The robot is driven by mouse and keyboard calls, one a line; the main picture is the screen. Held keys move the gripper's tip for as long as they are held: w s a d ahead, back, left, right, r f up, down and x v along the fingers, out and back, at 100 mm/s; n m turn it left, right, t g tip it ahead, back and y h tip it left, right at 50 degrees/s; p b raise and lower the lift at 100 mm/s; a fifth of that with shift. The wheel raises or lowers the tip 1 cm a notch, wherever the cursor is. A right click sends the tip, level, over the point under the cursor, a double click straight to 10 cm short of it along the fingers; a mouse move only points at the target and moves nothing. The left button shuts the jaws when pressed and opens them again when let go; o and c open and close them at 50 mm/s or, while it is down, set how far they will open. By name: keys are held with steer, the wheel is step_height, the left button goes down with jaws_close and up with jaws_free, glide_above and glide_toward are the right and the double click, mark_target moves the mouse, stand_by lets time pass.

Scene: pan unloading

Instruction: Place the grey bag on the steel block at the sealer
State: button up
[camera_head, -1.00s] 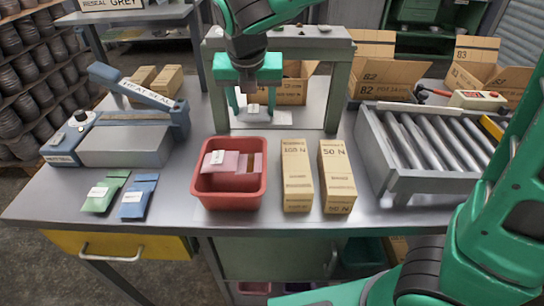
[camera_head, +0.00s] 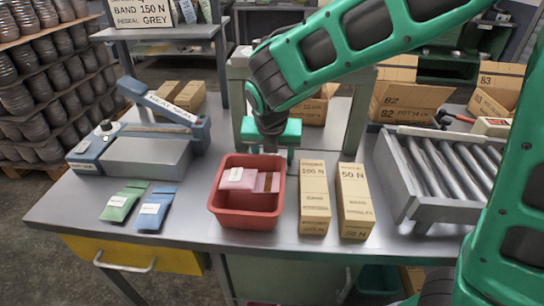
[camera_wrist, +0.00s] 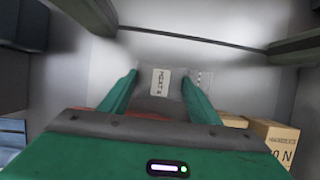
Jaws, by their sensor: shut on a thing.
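My gripper (camera_head: 268,150) is above the bench, just behind the red bin. The wrist view shows its two green fingers (camera_wrist: 160,90) shut on the grey bag (camera_wrist: 158,104), which has a white printed label. In the head view the bag is hidden behind my gripper and the bin. The steel block (camera_head: 146,158) is at the left of the bench, a flat grey slab with nothing on it. The blue-grey heat sealer (camera_head: 95,145) stands around it, its arm (camera_head: 160,103) raised behind the block. My gripper is well to the right of the block.
The red bin (camera_head: 246,218) holds pink bags (camera_head: 238,179). A green bag (camera_head: 124,202) and a blue bag (camera_head: 155,210) lie before the sealer. A grey frame (camera_head: 358,110) stands behind my gripper.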

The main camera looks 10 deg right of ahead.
steer(key=shift+f, duration=0.1)
steer(key=o, duration=1.2)
steer(key=v, duration=1.1)
steer(key=shift+w+a, duration=0.1)
steer(key=shift+w, duration=0.1)
steer(key=shift+o, duration=0.5)
steer(key=shift+s+r, duration=0.35)
steer(key=shift+r, duration=0.25)
